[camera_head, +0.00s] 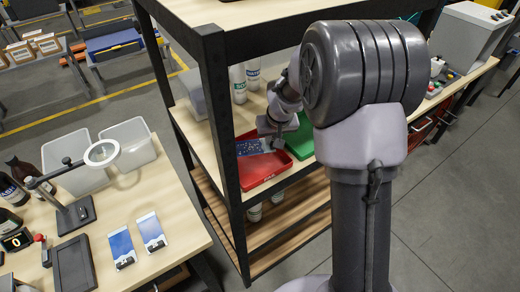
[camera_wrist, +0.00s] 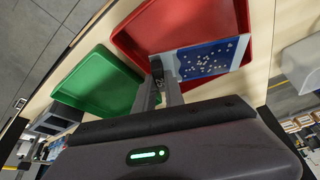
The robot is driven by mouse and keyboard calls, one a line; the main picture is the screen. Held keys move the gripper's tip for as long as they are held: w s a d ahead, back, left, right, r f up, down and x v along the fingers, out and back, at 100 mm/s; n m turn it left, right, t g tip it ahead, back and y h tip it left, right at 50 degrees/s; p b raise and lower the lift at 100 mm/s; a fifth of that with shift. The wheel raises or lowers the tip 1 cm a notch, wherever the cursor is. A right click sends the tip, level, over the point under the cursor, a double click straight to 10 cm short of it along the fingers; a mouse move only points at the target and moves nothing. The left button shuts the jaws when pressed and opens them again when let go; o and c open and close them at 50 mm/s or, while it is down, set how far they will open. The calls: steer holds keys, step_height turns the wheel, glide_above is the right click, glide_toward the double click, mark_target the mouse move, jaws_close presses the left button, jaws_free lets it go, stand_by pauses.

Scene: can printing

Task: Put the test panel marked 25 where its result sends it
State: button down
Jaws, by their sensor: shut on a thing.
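My gripper (camera_head: 272,143) is shut on a flat test panel (camera_head: 250,147), blue with white spots and a pale end. The wrist view shows this panel (camera_wrist: 208,60) held at its edge in the fingers (camera_wrist: 162,80); I cannot read its number for certain. The panel is over the red tray (camera_head: 258,182) on the shelf; whether it touches the tray is unclear. The red tray fills the top of the wrist view (camera_wrist: 150,30). A green tray (camera_head: 301,143) sits beside it, also in the wrist view (camera_wrist: 95,85). Both trays look empty where visible.
Black rack posts (camera_head: 222,130) stand close to my arm. White cans (camera_head: 238,84) and a pale bin (camera_head: 190,90) are behind the trays. The left table holds two blue-and-white panels (camera_head: 121,245), a magnifier (camera_head: 102,153), a dark tablet (camera_head: 73,265), bottles and white bins.

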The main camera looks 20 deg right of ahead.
mark_target(271, 158)
step_height(271, 158, down, 5)
steer(key=shift+f+b, duration=0.15)
steer(key=shift+b, duration=0.2)
steer(key=shift+f, duration=0.1)
steer(key=c, duration=1.8)
jaws_free()
steer(key=shift+f, duration=0.1)
steer(key=shift+c, duration=0.2)
steer(key=shift+o, duration=0.7)
